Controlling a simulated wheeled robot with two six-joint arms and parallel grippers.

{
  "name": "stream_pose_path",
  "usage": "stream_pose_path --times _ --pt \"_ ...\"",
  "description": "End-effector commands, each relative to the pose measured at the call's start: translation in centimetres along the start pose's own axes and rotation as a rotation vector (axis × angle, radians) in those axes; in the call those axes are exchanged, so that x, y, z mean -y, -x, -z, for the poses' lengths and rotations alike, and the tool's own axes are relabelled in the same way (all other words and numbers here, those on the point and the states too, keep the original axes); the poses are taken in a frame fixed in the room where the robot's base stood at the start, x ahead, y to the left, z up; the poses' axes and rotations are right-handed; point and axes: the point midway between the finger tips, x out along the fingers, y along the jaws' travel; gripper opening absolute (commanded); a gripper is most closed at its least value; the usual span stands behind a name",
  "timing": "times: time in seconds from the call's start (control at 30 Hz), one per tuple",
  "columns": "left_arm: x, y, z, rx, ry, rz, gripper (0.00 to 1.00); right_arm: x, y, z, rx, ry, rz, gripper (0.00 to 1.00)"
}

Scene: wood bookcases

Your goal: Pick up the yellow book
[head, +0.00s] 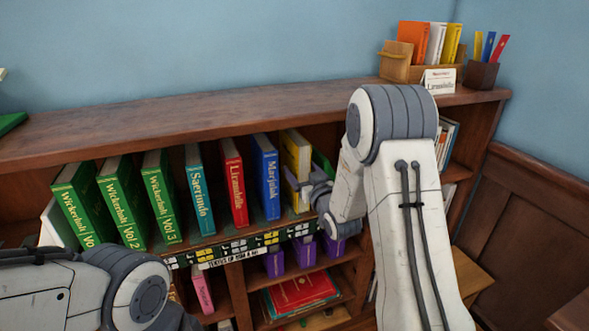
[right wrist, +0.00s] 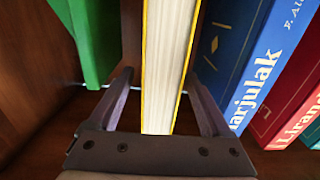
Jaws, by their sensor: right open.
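The yellow book (head: 296,150) stands upright on the top open shelf, right of the blue Marjulak book (head: 266,175). In the right wrist view the yellow book (right wrist: 168,60) shows its cream page edges between thin yellow covers. My right gripper (head: 306,184) is at the front of this book and hides part of it. In the right wrist view my right gripper (right wrist: 161,80) is open, with one finger on each side of the book. Small gaps show between the fingers and the covers. My left arm shows at the lower left, but its gripper is out of view.
A green book (right wrist: 92,45) stands close on the other side of the yellow one. Red Liramhollo (head: 234,180), teal Saeriondo (head: 199,190) and several green Wickerholt volumes (head: 121,205) share the shelf. A wooden organiser (head: 397,62) holding books stands on top.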

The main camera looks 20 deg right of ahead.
Motion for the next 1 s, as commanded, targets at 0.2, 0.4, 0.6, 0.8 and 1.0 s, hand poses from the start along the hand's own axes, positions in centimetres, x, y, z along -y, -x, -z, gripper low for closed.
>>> stream_pose_path --times 0.2,0.4,0.6,0.8,1.0 --pt "0.0 0.6 0.0 0.0 0.0 0.0 0.5 0.1 -2.7 -0.3 0.001 -0.001 0.002 0.82" --pt "-0.1 0.8 0.0 0.0 0.0 0.0 0.5 0.1 -5.0 -0.4 0.001 -0.001 0.0 0.82" --pt "-0.1 0.8 0.0 0.0 0.0 0.0 0.5 0.1 -5.3 -0.4 0.001 -0.001 0.0 0.82" --pt "-0.1 0.8 0.0 0.0 0.0 0.0 0.5 0.1 -5.3 -0.4 0.001 -0.001 0.0 0.37" --pt "-0.1 0.8 0.0 0.0 0.0 0.0 0.5 0.1 -5.2 -0.4 0.001 0.0 0.0 0.0"
